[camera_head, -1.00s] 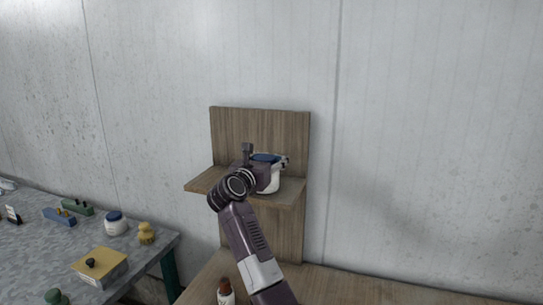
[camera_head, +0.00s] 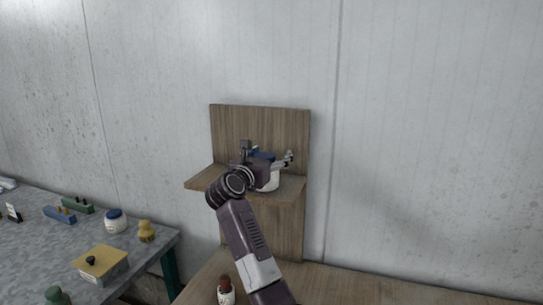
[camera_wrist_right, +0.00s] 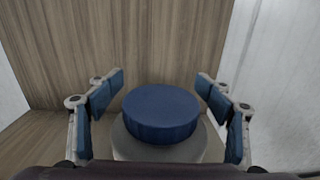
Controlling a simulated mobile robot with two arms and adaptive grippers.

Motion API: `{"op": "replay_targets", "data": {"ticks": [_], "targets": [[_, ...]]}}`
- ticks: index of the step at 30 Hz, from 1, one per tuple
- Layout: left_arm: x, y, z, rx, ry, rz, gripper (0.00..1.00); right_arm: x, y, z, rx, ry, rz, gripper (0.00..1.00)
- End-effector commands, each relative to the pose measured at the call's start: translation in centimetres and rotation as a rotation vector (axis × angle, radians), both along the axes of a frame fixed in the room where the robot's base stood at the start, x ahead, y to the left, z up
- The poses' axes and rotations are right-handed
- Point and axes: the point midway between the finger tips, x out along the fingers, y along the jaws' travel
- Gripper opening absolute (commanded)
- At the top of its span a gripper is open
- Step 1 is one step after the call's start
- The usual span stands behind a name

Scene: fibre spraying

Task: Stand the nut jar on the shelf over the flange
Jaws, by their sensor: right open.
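A white jar with a blue lid (camera_head: 271,184), which I take for the nut jar, stands upright on the wooden shelf (camera_head: 200,184). My right gripper (camera_head: 270,156) is at the jar, partly hiding it in the head view. In the right wrist view, the blue lid (camera_wrist_right: 160,112) lies between the two spread fingers of the open gripper (camera_wrist_right: 160,83), with gaps on both sides. My left gripper is not in view. I cannot make out a flange.
A grey table (camera_head: 40,242) at left holds another white jar with a blue lid (camera_head: 115,222), a yellow object (camera_head: 145,232), a yellow-topped box (camera_head: 99,264) and blue and green blocks. A brown-capped bottle (camera_head: 225,292) stands below the shelf. The wooden surface (camera_head: 370,292) at right is clear.

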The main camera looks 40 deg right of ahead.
Motion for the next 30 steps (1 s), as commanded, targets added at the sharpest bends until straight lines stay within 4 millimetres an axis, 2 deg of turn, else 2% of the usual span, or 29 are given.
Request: {"op": "replay_targets", "data": {"ticks": [1,6,15,21,30], "targets": [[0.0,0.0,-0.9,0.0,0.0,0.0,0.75,-0.2,0.9,-0.7,0.003,-0.003,0.005,0.72],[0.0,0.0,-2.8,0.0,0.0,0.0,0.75,-1.8,4.2,-0.9,0.007,-0.005,0.005,0.72],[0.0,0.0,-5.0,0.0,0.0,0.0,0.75,-4.1,9.2,-0.6,0.004,-0.001,0.003,0.72],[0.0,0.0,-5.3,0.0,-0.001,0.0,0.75,-4.8,10.3,-0.4,0.004,0.002,0.001,0.72],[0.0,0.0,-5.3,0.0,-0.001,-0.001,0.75,-4.8,10.3,-0.3,0.003,0.001,0.0,0.72]]}}
